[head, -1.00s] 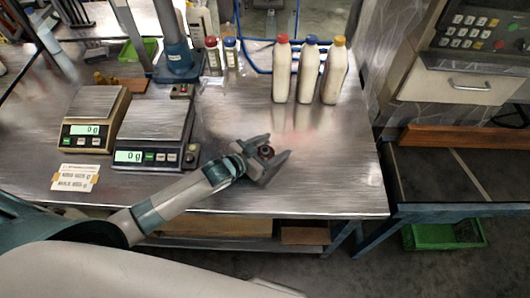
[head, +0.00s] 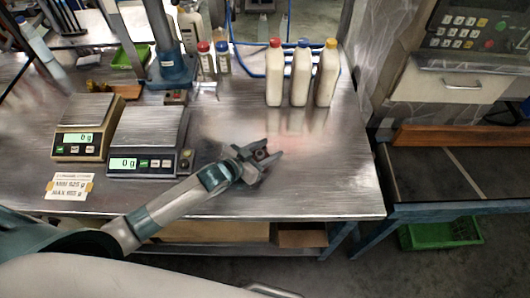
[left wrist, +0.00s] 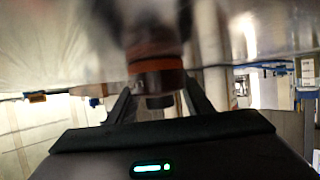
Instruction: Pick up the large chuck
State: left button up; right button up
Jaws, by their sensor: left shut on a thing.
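My left gripper (head: 260,155) is low over the front middle of the metal bench, its fingers shut on a small dark round part, which I take to be the large chuck (head: 261,154). In the left wrist view the chuck (left wrist: 156,78) is a dark, blurred cylinder with an orange-brown band, upright between the two fingers (left wrist: 158,103). The head view shows only its top end, and the fingers hide its sides. I cannot tell whether it touches the bench. My right gripper is not in view.
Two scales (head: 140,160) reading 0 g stand at the left with a paper label (head: 71,186) in front. Three large bottles (head: 300,75) and two small bottles (head: 214,58) stand behind. The bench's right side (head: 330,170) is clear. A green crate (head: 440,233) sits low at the right.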

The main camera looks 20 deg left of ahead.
pick_arm(q)
jog(key=shift+r, duration=0.5)
notch_tip(320, 180, up, 3)
jog(key=shift+r+b, duration=0.1)
jog(key=shift+b, duration=0.7)
jog(key=s+d+r+b, duration=0.2)
jog(key=d+r, duration=0.4)
jog(key=d, duration=0.5)
jog(key=shift+s+d+r+b, duration=0.15)
jog(key=shift+d+r+b, duration=0.15)
jog(key=shift+r, duration=0.1)
jog(key=shift+a, duration=0.15)
